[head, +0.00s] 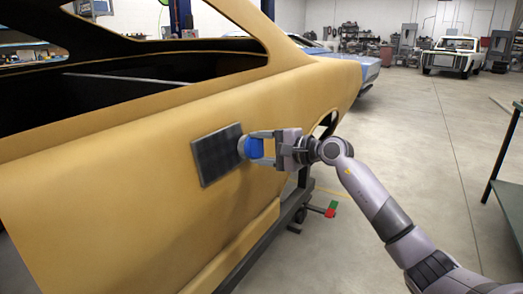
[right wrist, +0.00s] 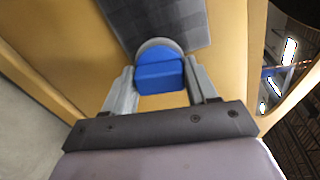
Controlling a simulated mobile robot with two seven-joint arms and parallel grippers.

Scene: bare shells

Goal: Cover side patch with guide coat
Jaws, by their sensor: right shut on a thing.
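The side patch (head: 215,157) is a dark grey rectangle with a faint grid on the tan side panel of a car body shell (head: 120,185). Its visible surface looks dark throughout. The patch also shows in the right wrist view (right wrist: 160,14). My right gripper (head: 257,147) is shut on a blue applicator (head: 252,149) with a pale round face, seen in the right wrist view (right wrist: 160,76). The applicator is at the patch's right edge, and I cannot tell whether it touches the surface. My left gripper is not in view.
The shell sits on a dark wheeled frame (head: 285,215). A green-topped bench (head: 510,200) stands at the right edge. A blue car (head: 370,67) and a white truck (head: 452,56) are farther back. The concrete floor between is largely clear.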

